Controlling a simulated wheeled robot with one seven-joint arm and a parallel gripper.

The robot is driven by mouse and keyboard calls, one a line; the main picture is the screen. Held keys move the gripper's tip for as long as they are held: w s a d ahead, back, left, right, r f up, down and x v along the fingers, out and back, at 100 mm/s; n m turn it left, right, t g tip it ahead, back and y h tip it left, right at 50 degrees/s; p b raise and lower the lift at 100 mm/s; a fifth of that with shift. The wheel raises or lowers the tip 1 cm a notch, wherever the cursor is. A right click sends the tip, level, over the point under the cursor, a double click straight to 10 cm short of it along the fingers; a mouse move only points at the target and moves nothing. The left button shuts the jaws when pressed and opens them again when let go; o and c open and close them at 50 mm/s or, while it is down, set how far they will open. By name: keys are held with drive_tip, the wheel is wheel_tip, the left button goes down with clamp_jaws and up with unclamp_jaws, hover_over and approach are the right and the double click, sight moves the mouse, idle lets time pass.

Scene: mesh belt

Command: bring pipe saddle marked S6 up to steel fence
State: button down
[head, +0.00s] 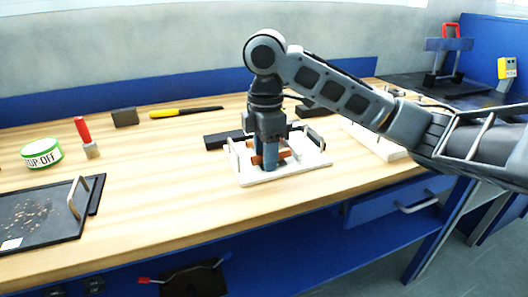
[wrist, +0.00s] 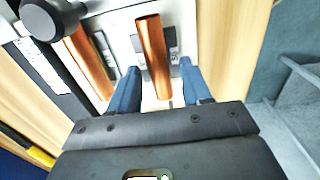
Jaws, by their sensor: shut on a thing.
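My gripper (head: 265,167) points down over a white tray (head: 310,169) on the wooden bench. In the wrist view its blue fingers (wrist: 160,92) stand on either side of a copper-coloured rounded piece (wrist: 153,55), which I take for the pipe saddle. The gripper is shut on it. A dark grey patch lies beside this piece on the white surface. A second copper-coloured piece (wrist: 92,66) lies to its left. No S6 mark is readable. I cannot tell for sure which part is the steel fence. The fingers hide part of the tray in the head view.

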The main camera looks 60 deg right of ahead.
drive_tip(key=shift+s+d, duration=0.3)
drive_tip(key=shift+d, duration=0.1)
drive_tip(key=shift+c, duration=2.1)
unclamp_jaws()
wheel_tip(320, 180, up, 8)
drive_tip(key=shift+f+p, duration=0.1)
drive_tip(key=shift+p, duration=0.55)
